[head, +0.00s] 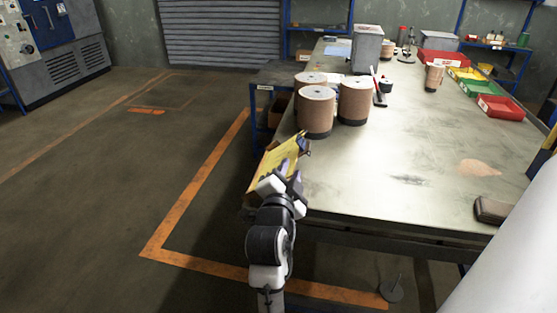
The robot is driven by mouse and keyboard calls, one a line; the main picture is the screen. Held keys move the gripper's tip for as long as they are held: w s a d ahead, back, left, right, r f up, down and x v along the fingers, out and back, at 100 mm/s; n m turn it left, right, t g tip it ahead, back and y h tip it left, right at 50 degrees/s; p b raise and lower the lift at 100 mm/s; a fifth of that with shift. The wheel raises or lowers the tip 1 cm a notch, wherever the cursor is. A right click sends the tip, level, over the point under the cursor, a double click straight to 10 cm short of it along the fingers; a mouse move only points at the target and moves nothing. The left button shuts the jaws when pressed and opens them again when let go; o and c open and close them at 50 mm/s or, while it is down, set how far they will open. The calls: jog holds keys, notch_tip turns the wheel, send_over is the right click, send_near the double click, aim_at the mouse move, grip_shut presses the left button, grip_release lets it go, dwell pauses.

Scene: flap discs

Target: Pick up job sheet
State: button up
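A yellow sheet (270,159), which looks like the job sheet, shows at the left edge of the workbench. It is tilted, and a small dark piece shows at its upper right corner. My gripper (284,168) is right at the sheet's near side and overlaps it in the picture. The fingers hide part of the sheet. I cannot tell whether they are closed on it or only in front of it, nor what supports the sheet.
The workbench (400,190) has several brown flap disc stacks (316,112) just beyond the sheet. A dark block (491,210) lies near the right front edge. The floor at left is clear.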

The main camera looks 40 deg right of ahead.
jog(key=shift+x, duration=1.35)
grip_shut()
jog(key=shift+r, duration=0.15)
